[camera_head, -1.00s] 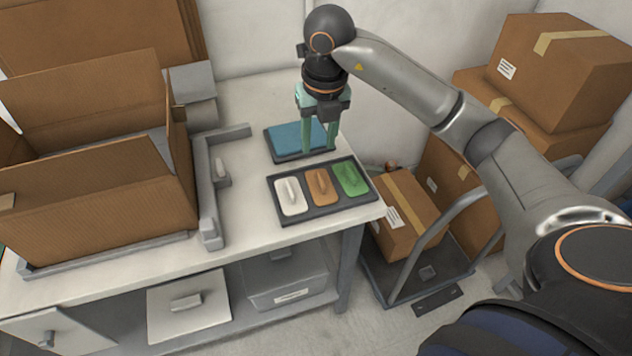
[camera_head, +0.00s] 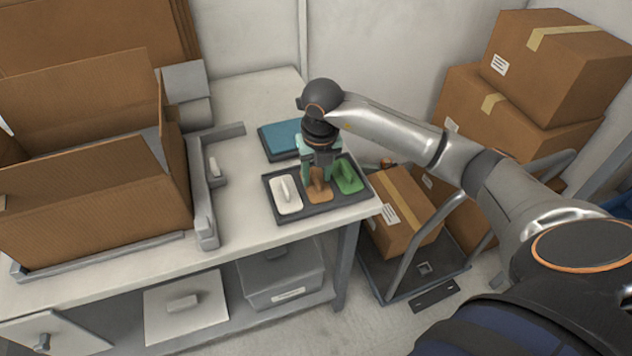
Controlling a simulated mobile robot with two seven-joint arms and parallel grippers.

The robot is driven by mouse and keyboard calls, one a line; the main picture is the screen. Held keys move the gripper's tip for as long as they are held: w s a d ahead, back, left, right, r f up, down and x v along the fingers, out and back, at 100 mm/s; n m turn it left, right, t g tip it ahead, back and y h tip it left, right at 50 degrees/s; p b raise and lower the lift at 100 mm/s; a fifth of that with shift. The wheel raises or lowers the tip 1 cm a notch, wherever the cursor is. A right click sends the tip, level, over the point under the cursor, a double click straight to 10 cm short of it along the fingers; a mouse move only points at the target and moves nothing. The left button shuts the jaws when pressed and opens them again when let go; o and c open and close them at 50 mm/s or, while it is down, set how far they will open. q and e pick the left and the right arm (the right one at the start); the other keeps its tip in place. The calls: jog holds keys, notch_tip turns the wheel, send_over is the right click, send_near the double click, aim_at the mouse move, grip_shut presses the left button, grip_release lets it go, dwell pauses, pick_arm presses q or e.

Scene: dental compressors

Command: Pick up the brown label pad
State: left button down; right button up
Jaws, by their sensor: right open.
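The brown label pad (camera_head: 319,194) lies in the middle slot of a dark tray (camera_head: 309,212) on the white table. A white pad (camera_head: 286,196) is in the slot to its left and a green pad (camera_head: 348,178) in the slot to its right. My right gripper (camera_head: 318,178) is open and points down over the brown pad, its fingers on either side of the pad's raised handle. The gripper hides the pad's far part, and I cannot tell whether the fingers touch it. My left gripper is not in view.
A teal pad or box (camera_head: 281,141) lies behind the tray. A large open carton (camera_head: 95,195) and a grey bracket (camera_head: 207,190) stand on the left of the table (camera_head: 240,221). Stacked cartons (camera_head: 535,115) and a cart (camera_head: 425,268) are at the right.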

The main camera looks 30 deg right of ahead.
grip_shut()
dwell(0.3)
dwell(0.3)
